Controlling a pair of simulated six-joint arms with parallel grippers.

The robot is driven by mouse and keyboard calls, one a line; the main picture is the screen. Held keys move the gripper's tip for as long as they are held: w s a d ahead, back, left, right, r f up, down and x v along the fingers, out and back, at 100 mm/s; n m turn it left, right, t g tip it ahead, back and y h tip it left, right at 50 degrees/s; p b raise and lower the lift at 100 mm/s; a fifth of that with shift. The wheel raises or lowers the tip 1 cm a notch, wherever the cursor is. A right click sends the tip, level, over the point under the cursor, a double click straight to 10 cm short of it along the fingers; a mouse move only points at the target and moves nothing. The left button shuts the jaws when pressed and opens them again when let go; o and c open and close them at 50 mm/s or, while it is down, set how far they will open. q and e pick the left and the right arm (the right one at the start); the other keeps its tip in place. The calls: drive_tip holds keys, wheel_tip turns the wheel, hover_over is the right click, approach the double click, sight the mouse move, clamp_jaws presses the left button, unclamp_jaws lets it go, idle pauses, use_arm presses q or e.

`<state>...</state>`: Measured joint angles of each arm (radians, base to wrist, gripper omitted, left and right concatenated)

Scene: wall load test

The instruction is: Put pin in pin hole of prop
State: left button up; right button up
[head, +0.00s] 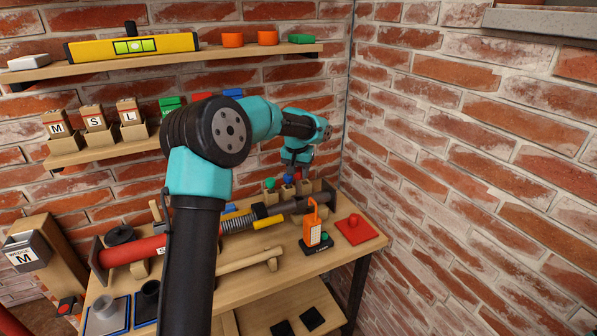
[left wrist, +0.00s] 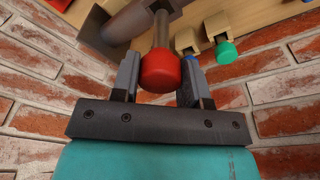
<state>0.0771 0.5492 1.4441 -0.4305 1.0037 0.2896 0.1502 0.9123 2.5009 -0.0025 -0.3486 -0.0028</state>
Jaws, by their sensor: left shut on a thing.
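The pin has a round red head (left wrist: 160,72) and a grey shaft. In the left wrist view it is between the two fingers of my left gripper (left wrist: 160,80), which is shut on it. In the head view my left gripper (head: 296,168) is small and far off, above the back of the bench. The prop (head: 140,250), a red tube with a spring and a grey end, lies along the bench. A grey cylinder (left wrist: 135,20), probably the prop's end, is close to the pin shaft in the wrist view. I cannot make out the pin hole. My right gripper is not in view.
Wooden holders with a green-headed pin (left wrist: 226,52) and a blue-headed one (left wrist: 193,60) stand beside the gripper. An orange device (head: 312,226) and a red plate with a knob (head: 358,231) are on the bench's right. Brick walls rise close behind and right.

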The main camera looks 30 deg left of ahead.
use_arm(q)
drive_tip(key=shift+f, duration=2.25)
idle(1.1)
drive_tip(key=o, duration=1.6)
drive_tip(key=shift+r, duration=4.05)
